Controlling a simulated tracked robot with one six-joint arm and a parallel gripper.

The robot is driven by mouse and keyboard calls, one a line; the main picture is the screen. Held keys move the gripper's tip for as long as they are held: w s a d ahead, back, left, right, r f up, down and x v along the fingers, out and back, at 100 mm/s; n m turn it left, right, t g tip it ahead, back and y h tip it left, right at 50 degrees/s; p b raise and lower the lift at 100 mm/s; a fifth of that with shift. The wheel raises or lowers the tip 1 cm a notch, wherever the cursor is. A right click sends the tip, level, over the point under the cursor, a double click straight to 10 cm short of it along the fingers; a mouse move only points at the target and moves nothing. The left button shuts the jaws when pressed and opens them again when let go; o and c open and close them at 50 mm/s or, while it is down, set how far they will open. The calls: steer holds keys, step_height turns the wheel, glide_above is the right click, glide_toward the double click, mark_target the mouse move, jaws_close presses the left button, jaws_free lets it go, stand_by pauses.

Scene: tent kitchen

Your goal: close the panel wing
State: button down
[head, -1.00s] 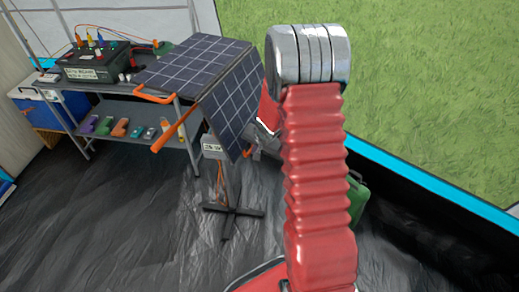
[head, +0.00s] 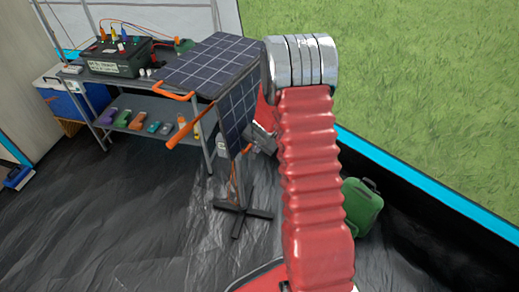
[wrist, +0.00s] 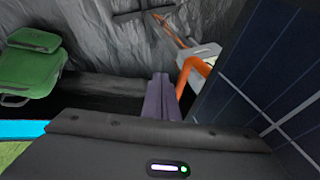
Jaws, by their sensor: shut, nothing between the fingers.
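The solar panel has a flat dark-blue half (head: 212,62) on top and a wing (head: 238,108) hanging steeply down from its right side. In the wrist view the wing (wrist: 262,75) fills the right, with an orange handle (wrist: 192,70) at its edge. My gripper (wrist: 160,88) is shut and empty, its fingers just left of that handle. I cannot tell whether they touch it. In the head view my arm hides the gripper's fingers and part of the wing's right side.
The panel stand has a dark cross foot (head: 242,212). An orange bar (head: 184,130) sticks out at its left front. A shelf (head: 160,108) with a black battery box (head: 117,58) stands behind left.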

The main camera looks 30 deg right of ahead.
steer(key=shift+s, duration=0.1)
steer(key=s+d, duration=0.5)
steer(key=s, duration=0.7)
steer(key=shift+s, duration=0.4)
stand_by(0.6)
stand_by(0.6)
